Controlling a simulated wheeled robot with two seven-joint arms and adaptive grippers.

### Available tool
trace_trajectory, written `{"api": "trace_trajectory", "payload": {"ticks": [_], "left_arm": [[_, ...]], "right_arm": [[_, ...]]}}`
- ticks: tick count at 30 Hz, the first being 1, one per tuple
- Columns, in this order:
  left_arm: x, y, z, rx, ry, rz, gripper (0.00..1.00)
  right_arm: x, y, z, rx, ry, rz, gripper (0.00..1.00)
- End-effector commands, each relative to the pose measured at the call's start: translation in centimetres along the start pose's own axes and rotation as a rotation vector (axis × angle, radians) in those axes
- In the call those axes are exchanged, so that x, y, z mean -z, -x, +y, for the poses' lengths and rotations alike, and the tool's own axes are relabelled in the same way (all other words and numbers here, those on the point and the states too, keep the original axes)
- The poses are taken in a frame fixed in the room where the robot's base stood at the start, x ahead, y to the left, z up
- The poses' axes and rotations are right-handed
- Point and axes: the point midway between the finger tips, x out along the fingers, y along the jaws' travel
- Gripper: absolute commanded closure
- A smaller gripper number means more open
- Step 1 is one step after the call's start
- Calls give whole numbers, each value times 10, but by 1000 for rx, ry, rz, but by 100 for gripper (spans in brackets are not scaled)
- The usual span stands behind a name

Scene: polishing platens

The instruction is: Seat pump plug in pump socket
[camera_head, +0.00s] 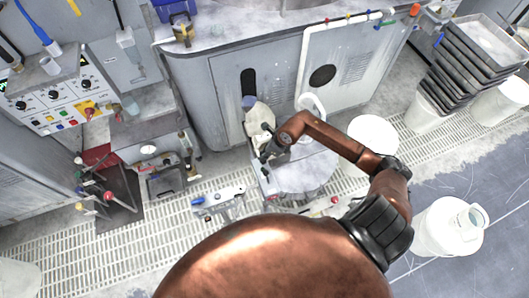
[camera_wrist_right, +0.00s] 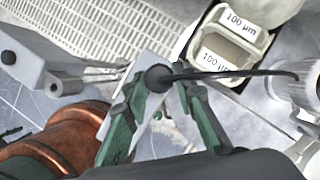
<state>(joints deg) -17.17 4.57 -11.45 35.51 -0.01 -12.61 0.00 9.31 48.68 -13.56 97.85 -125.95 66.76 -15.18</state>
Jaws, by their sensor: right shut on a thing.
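My right gripper (camera_wrist_right: 155,95), with green-lined fingers, is shut on a round black plug (camera_wrist_right: 158,77) with a black cable running off to the right in the right wrist view. A white plate-like piece lies close around the plug, partly hidden by the fingers. A grey box (camera_wrist_right: 28,58) with a short grey cylinder (camera_wrist_right: 66,86) is to the left, apart from the plug; I cannot tell whether it is the pump socket. In the head view my right gripper (camera_head: 266,151) is small, beside a round grey-topped stand; the plug cannot be made out there. My left gripper is not in view.
A tray labelled 100 µm (camera_wrist_right: 226,50) is right of the plug in the wrist view. In the head view a control panel (camera_head: 65,105) is at left, stacked black trays (camera_head: 468,68) at upper right, a white jug (camera_head: 448,228) at right. Floor grating (camera_head: 110,245) lies below left.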

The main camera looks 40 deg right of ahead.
Motion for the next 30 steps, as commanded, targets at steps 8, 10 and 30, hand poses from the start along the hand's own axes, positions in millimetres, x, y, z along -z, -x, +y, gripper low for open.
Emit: {"api": "trace_trajectory", "payload": {"ticks": [8,10,30], "left_arm": [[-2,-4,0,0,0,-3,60],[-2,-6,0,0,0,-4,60],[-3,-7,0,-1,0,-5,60]], "right_arm": [[3,-7,0,0,0,0,100],[3,-8,0,0,0,0,100],[4,-11,0,0,0,0,55]]}}
